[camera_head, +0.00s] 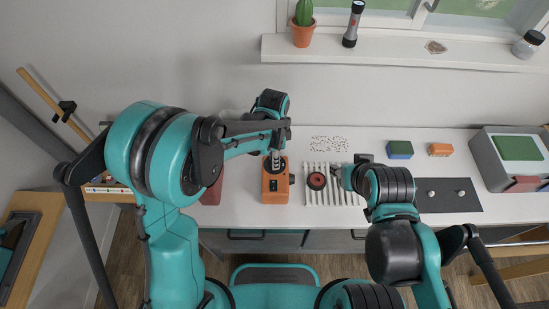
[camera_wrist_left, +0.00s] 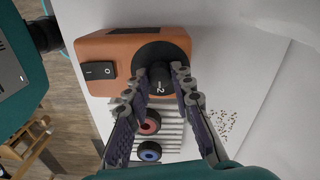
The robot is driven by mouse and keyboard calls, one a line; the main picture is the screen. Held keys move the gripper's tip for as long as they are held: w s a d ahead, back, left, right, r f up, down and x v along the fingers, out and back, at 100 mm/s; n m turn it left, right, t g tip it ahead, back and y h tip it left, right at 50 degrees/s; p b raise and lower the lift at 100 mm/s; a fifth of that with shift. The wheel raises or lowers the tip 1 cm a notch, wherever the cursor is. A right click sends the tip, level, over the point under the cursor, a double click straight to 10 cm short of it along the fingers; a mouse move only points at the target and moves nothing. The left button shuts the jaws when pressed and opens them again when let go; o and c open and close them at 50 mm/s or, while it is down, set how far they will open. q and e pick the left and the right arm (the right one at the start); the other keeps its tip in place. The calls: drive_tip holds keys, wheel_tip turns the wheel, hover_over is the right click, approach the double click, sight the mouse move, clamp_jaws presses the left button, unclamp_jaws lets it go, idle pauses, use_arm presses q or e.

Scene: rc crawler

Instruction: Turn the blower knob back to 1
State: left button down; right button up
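The orange blower box (camera_head: 275,186) stands on the white worktop, left of the middle in the head view. In the left wrist view its orange body (camera_wrist_left: 100,47) carries a black rocker switch (camera_wrist_left: 101,70) and a round black dial with the black blower knob (camera_wrist_left: 160,78). A white 2 shows by the knob. My left gripper (camera_wrist_left: 161,73) has one fingertip on each side of the knob, seemingly touching it; the arm hides this contact in the head view. My right gripper (camera_head: 342,176) is over the white ribbed tray, beside a red-centred wheel; its fingers are too small to read.
The ribbed tray (camera_head: 350,197) bears a black wheel with red centre (camera_head: 317,181); the wrist view also shows a blue-centred wheel (camera_wrist_left: 150,151). Small screws (camera_head: 329,144) lie behind. Blue-green (camera_head: 399,150) and orange blocks (camera_head: 440,150), a dark mat (camera_head: 462,194) and a grey case (camera_head: 490,165) stand right.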

use_arm(q)
drive_tip(key=shift+n, duration=0.4)
drive_tip(key=n+b, duration=0.1)
drive_tip(key=n, duration=0.2)
drive_tip(key=shift+n, duration=0.3)
drive_tip(key=n+b, duration=0.1)
drive_tip(key=n, duration=0.3)
drive_tip(key=shift+n, duration=0.3)
drive_tip(key=n+b, duration=0.1)
drive_tip(key=n, duration=0.3)
drive_tip(key=shift+n+t+b, duration=0.3)
drive_tip(key=shift+n, duration=2.2)
drive_tip(key=c, duration=1.3)
unclamp_jaws()
